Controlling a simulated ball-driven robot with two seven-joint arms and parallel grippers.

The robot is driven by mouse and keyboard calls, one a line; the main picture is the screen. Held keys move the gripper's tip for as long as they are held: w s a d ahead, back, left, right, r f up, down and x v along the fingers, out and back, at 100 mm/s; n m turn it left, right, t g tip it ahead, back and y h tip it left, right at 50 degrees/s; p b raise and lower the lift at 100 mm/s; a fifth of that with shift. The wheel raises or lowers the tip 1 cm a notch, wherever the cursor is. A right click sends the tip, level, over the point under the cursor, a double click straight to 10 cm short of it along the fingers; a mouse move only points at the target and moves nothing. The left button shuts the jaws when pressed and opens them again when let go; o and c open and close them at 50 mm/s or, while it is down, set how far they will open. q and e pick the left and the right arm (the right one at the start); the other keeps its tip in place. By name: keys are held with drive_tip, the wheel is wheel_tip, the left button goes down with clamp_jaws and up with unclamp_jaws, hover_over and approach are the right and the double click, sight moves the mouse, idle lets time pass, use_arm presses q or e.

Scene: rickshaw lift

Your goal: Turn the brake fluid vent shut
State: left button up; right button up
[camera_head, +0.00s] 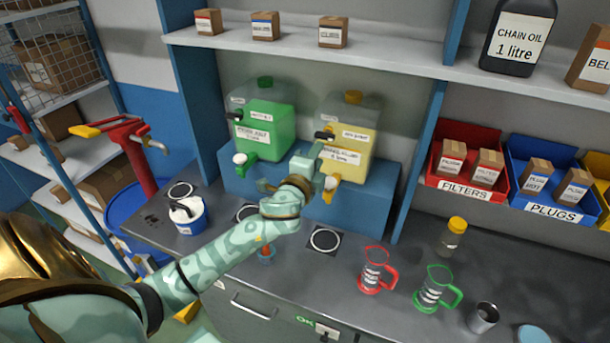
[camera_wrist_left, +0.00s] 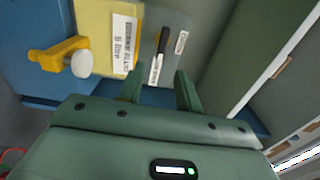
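A yellow-filled canister (camera_head: 345,130) stands on a blue ledge at the back. Its small label is too blurred to read surely as brake fluid. A black vent lever (camera_head: 324,135) sits on its upper left front. My left gripper (camera_head: 317,153) is just below and in front of the lever. In the left wrist view its two fingers (camera_wrist_left: 160,88) are apart with nothing between them, short of the lever. My right gripper is not in view.
A green-filled canister (camera_head: 264,117) with its own black lever (camera_head: 234,116) and tap stands left. A red jug (camera_head: 374,272), a green jug (camera_head: 434,288) and a small bottle (camera_head: 451,236) stand on the bench to the right.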

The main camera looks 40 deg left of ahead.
use_arm(q)
drive_tip(key=v, duration=0.8)
drive_tip(key=shift+s+b, duration=0.2)
drive_tip(key=shift+b, duration=0.15)
drive_tip(key=s+d+f+n+g, duration=0.2)
drive_tip(key=s+f+n+g, duration=0.25)
drive_tip(key=s+f, duration=0.4)
drive_tip(key=s+d+f+n+g, duration=0.2)
drive_tip(key=s+f+n+g, duration=0.3)
drive_tip(key=s, duration=0.6)
drive_tip(key=s+d+f+g+h+b, duration=0.2)
drive_tip(key=f+b, duration=0.2)
drive_tip(key=f, duration=1.3)
drive_tip(key=s+d+f+g+h+b, duration=0.1)
drive_tip(key=s+d+f+g+b, duration=0.3)
drive_tip(key=f, duration=1.4)
drive_tip(key=s+a+f+n+h+b, duration=0.1)
drive_tip(key=s+f+b, duration=0.6)
drive_tip(key=s+f, duration=1.1)
wheel_tip(320, 180, down, 4)
drive_tip(key=shift+s+a+r+n+g, duration=0.2)
drive_tip(key=shift+a+n+g, duration=0.25)
drive_tip(key=shift+a+n, duration=0.2)
